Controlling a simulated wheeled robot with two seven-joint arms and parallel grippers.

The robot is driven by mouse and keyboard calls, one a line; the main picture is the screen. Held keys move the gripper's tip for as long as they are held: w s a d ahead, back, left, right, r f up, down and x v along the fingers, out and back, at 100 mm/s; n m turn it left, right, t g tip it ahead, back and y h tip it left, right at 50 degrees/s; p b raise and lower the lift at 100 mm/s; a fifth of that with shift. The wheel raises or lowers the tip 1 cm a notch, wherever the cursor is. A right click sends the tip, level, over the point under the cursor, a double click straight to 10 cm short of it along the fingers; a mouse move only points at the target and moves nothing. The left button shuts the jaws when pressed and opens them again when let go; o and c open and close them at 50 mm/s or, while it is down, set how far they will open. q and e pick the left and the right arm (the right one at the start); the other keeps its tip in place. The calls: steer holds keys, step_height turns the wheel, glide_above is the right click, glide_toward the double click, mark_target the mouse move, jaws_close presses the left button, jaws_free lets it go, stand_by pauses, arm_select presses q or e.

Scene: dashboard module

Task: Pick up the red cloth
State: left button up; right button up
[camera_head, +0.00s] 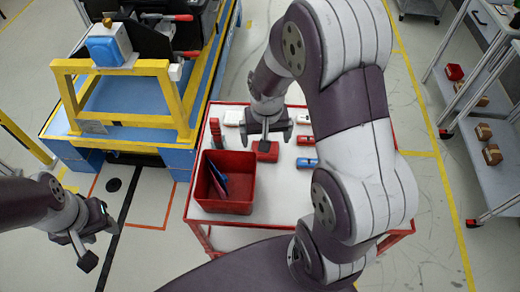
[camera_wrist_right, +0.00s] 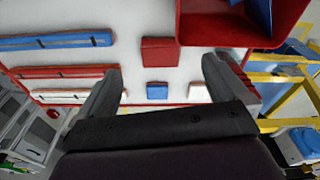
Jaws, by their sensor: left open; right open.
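The red cloth (camera_head: 266,151) is a small folded red square lying on the white table top, just right of the red bin. It also shows in the right wrist view (camera_wrist_right: 160,51), a little beyond the fingertips and in line with the gap between them. My right gripper (camera_head: 266,134) is open and empty above the table by the cloth; its two fingers (camera_wrist_right: 161,72) stand wide apart. My left gripper (camera_head: 88,240) is open and empty, off to the left of the table over the floor.
A red bin (camera_head: 240,207) with blue items inside stands on the table (camera_head: 289,208). A blue square (camera_wrist_right: 157,91) and a white square (camera_wrist_right: 198,92) lie near the cloth. Red, blue (camera_head: 307,162) and white long pieces lie to the right. A yellow frame (camera_head: 120,67) stands at left.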

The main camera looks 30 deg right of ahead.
steer(key=w+d+f, duration=0.1)
steer(key=f, duration=0.3)
steer(key=w+f+m+p, duration=0.1)
steer(key=w+f, duration=0.1)
steer(key=f, duration=0.2)
steer(key=w+d+f+m+p, duration=0.1)
steer(key=w+f, duration=0.1)
steer(key=f, duration=0.3)
steer(key=shift+w+d+f, duration=0.1)
steer(key=shift+w+d, duration=0.1)
steer(key=shift+d, duration=0.1)
steer(key=shift+w+f, duration=0.1)
steer(key=shift+f, duration=0.25)
steer(key=c, duration=0.7)
